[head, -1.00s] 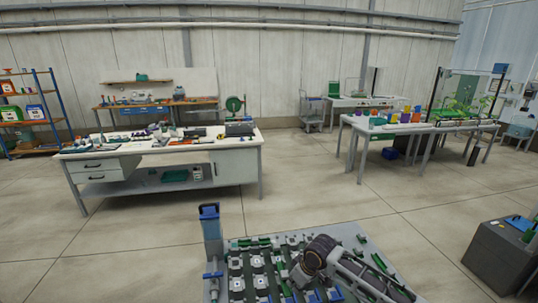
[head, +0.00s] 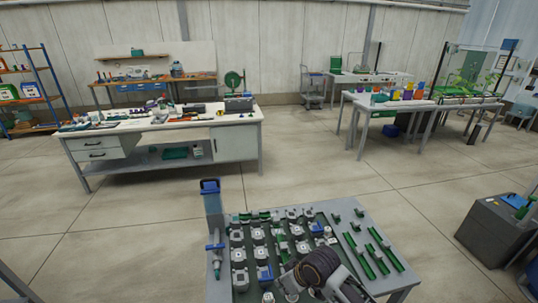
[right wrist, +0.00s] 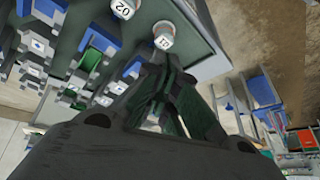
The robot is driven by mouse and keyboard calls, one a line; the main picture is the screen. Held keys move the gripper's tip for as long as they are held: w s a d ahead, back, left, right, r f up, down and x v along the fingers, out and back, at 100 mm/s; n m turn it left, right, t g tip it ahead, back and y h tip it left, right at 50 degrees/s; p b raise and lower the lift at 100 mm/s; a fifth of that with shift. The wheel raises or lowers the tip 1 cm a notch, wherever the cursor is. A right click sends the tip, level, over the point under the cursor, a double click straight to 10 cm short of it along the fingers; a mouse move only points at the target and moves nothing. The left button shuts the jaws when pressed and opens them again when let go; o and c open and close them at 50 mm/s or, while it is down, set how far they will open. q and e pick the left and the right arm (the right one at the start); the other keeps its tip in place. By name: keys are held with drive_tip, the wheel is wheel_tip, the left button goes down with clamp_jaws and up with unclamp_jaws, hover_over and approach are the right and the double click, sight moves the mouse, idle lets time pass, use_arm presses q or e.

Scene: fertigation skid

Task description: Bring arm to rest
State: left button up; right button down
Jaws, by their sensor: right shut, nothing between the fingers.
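My right arm's dark wrist and right gripper (head: 291,283) show at the bottom of the head view, over the near part of the skid panel (head: 352,212). In the right wrist view, the fingers of the right gripper (right wrist: 166,66) come together at the tips with nothing held. A white-capped cylinder (right wrist: 163,36) with a number on it appears just beyond the fingertips; I cannot tell whether they touch. Another cylinder marked 02 (right wrist: 122,8) is beside it. My left gripper is not in view.
The panel carries several grey valve blocks (head: 238,256) and green pipes (head: 378,262). A blue-topped grey post (head: 212,210) stands at its left edge. A dark grey box (head: 490,232) stands at right. A white workbench (head: 235,145) is farther back. Open floor lies between.

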drive_tip(key=s+d+m+h, duration=0.4)
drive_tip(key=s+d+m, duration=0.2)
drive_tip(key=s+d, duration=1.05)
wheel_tip(320, 180, down, 32)
drive_tip(key=d+g, duration=0.1)
drive_tip(key=s+d+f, duration=0.2)
drive_tip(key=s+f, duration=0.8)
drive_tip(key=s, duration=0.1)
drive_tip(key=s+d+f+g, duration=0.1)
drive_tip(key=s+d+f, duration=0.1)
drive_tip(key=s+f, duration=0.8)
drive_tip(key=shift+s+d+n, duration=0.15)
drive_tip(key=shift+s+n, duration=0.15)
drive_tip(key=shift+s, duration=0.7)
drive_tip(key=shift+s, duration=0.15)
